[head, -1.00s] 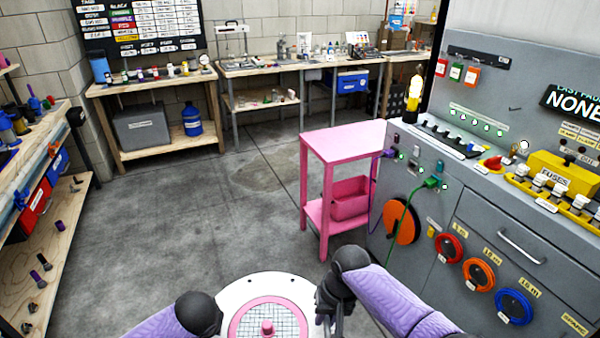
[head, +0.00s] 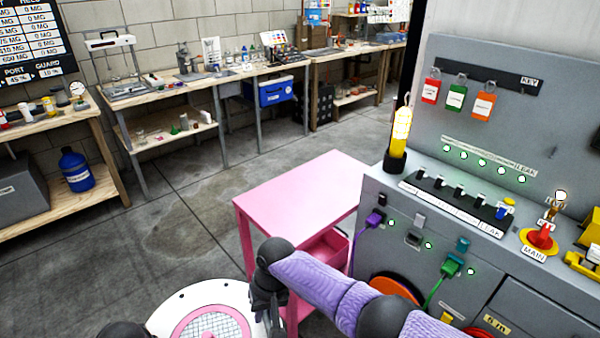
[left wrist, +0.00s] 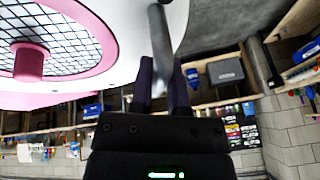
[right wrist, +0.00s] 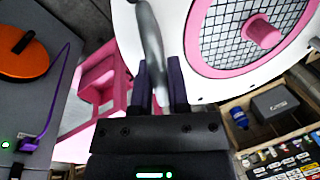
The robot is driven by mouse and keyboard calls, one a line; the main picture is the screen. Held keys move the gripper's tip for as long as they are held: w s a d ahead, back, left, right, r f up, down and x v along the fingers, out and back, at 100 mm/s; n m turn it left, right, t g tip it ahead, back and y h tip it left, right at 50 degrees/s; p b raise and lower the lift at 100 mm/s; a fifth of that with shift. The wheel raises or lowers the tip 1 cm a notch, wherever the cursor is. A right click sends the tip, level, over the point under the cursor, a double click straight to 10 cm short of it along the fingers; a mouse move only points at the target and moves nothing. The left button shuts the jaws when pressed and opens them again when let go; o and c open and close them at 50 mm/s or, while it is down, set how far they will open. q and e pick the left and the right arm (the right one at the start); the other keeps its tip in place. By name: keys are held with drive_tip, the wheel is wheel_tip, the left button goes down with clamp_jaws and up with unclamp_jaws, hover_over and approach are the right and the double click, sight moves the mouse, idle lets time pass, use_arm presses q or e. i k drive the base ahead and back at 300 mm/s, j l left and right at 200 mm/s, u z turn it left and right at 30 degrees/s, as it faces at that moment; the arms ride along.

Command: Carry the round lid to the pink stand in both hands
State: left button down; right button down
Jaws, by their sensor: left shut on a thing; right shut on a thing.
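The round lid (head: 175,312) is white with a pink ring, a mesh middle and a pink knob. It is held low in front of me, partly cut off by the bottom of the head view. My right gripper (head: 268,308) is shut on a grey handle at the lid's right edge; the right wrist view shows this handle (right wrist: 150,45) between the fingers. My left gripper (left wrist: 165,85) is shut on the other grey handle (left wrist: 158,45) in the left wrist view. The pink stand (head: 300,190) is ahead and slightly right, its flat top bare. My right arm hides part of its lower half.
A grey control panel (head: 400,260) with switches, plugs and cables stands close on the right, beside the stand. A yellow lamp (head: 400,135) is on its corner. Wooden benches (head: 150,140) line the back wall. The floor (head: 150,230) left of the stand is clear.

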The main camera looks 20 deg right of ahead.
sight(294, 201)
drive_tip(key=i, duration=0.9)
drive_tip(key=i+j+z, duration=0.15)
drive_tip(key=i, duration=0.8)
drive_tip(key=z, duration=0.45)
drive_tip(key=i+z, duration=0.1)
drive_tip(key=z, duration=0.75)
drive_tip(key=i+j+z, duration=0.1)
drive_tip(key=z, duration=0.35)
